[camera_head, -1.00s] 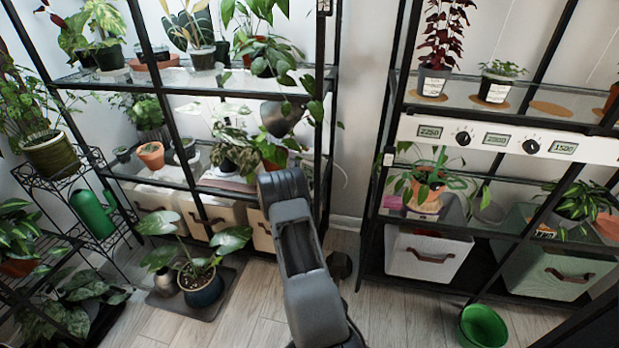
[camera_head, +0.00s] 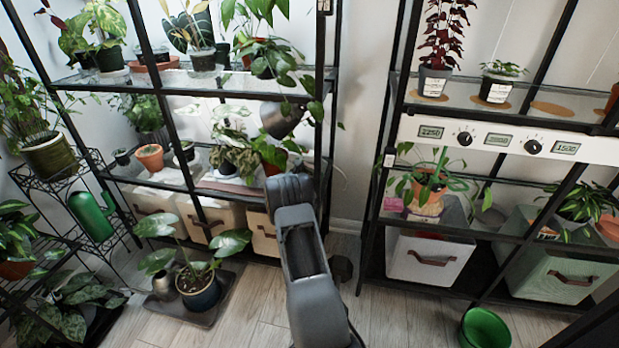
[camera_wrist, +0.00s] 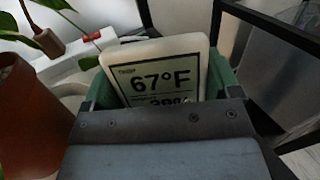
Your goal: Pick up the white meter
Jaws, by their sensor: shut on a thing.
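The white meter (camera_wrist: 165,62) is a flat white panel with a dark-framed display reading 67°F and, partly cut off below, 39%. In the wrist view it stands tilted between the green fingers of my gripper (camera_wrist: 160,80), which is shut on it. Its lower part is hidden behind the grey gripper body. In the head view my arm reaches toward the left shelf unit, and its own links hide the gripper and the meter.
A terracotta pot (camera_wrist: 28,118) is close on the left in the wrist view. A dark shelf post (camera_wrist: 270,30) is near on the right. The left shelf unit (camera_head: 322,130) holds several plants. A green bucket (camera_head: 485,328) stands on the floor at right.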

